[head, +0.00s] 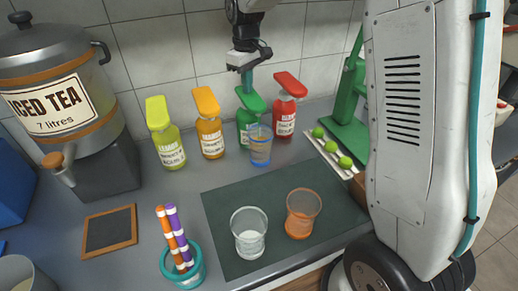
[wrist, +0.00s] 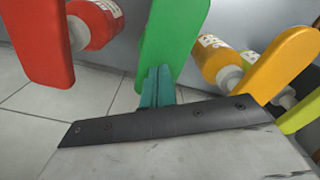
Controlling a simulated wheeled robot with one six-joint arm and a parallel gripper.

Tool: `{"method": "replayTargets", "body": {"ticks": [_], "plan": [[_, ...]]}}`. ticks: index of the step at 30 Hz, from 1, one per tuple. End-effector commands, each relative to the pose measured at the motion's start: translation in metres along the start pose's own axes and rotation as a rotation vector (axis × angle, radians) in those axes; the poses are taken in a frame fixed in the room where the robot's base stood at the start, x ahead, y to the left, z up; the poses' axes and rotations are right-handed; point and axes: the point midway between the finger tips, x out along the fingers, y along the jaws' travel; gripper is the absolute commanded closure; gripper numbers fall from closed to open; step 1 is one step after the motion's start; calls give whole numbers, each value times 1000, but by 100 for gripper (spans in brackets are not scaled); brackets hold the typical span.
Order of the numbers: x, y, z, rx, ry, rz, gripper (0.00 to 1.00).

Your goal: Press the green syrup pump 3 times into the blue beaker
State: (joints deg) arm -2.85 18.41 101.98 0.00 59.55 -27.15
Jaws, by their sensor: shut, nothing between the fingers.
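The green syrup pump (head: 246,128) stands at the back of the counter between the orange and red pumps. Its flat green head (head: 250,98) also shows in the wrist view (wrist: 172,35). The blue beaker (head: 260,150) stands upright just in front of the green bottle, under the front of its head, and hides part of the bottle. It is not visible in the wrist view. My gripper (head: 247,84) is shut and empty, pointing down right at the green head. Its teal fingertips (wrist: 157,80) overlap the head in the wrist view; I cannot tell whether they touch.
A yellow pump (head: 167,145) and an orange pump (head: 209,135) stand left, a red pump (head: 285,115) right. Clear (head: 249,240) and orange (head: 301,222) beakers stand on the dark mat (head: 222,225). Limes (head: 331,146) and a green press (head: 349,100) are at right.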

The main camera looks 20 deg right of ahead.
Motion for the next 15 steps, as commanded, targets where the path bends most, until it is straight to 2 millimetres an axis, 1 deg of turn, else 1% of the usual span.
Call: {"method": "replayTargets", "body": {"ticks": [5, 15], "plan": [[8, 0, 0, 0, -2, -1, 100], [4, 0, 0, 0, -2, -1, 100]]}}
